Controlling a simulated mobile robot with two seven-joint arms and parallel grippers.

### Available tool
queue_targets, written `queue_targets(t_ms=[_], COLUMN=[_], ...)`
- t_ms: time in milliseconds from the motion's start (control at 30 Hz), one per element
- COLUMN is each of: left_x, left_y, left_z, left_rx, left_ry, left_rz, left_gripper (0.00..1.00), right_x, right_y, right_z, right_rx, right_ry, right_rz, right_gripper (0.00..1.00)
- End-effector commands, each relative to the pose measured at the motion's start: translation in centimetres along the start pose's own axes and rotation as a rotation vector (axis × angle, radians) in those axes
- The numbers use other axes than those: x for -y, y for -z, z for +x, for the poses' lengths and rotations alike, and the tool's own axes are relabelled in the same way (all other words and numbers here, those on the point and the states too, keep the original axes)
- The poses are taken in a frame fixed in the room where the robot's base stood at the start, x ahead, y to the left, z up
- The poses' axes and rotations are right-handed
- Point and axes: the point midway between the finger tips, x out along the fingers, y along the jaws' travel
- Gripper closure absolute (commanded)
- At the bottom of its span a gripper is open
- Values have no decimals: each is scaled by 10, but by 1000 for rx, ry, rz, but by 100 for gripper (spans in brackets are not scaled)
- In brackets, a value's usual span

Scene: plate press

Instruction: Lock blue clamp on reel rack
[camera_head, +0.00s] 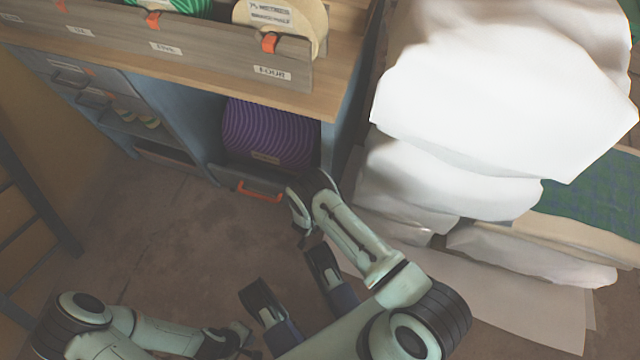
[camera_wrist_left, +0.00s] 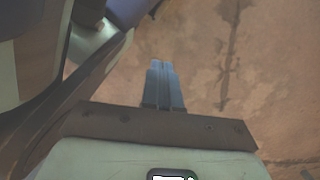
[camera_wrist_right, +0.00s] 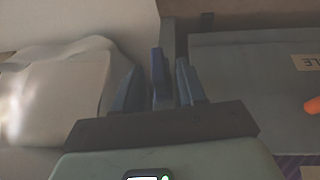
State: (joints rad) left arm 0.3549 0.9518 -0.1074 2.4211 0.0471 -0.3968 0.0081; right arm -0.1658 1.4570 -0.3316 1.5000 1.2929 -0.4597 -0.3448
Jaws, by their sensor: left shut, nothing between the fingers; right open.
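The reel rack (camera_head: 200,45) is a wooden board on the bench at the top of the head view, with labels such as "FIVE" and "FOUR". Orange clamps (camera_head: 269,43) show along it; I make out no blue clamp there. My left gripper (camera_head: 243,334) is low over the floor; in the left wrist view its fingers (camera_wrist_left: 164,85) are shut and empty. My right gripper (camera_wrist_right: 160,85) is open in the right wrist view, near the bench's lower part. A narrow blue shape shows between its fingers; I cannot tell what it is.
A purple ribbed reel (camera_head: 268,133) sits in the blue cabinet under the worktop (camera_head: 330,90). An orange handle (camera_head: 260,191) is on a front below it. The floor (camera_head: 170,220) at the left is clear.

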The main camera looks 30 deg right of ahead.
Motion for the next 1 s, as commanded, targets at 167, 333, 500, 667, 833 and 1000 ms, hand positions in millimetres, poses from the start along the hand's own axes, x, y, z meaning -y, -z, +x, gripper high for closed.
queue_targets(t_ms=[167,333,500,667,833,1000], left_x=[0,0,-4,-20,-41,-49], left_y=[0,0,3,22,42,51], left_z=[0,0,-4,-21,-43,-52], left_rx=[0,-1,-16,-92,-183,-221], left_ry=[0,0,-7,-40,-81,-97], left_rz=[0,1,6,30,57,67], left_gripper=[100,100,100,100,100,100], right_x=[0,0,-1,-4,-5,-4], right_y=[0,0,0,0,1,1], right_z=[0,0,0,-2,-2,-1], right_rx=[0,0,-1,0,0,-1], right_ry=[0,0,8,54,106,134], right_rz=[0,0,4,22,47,58], right_gripper=[63,100,100,100,100,100])
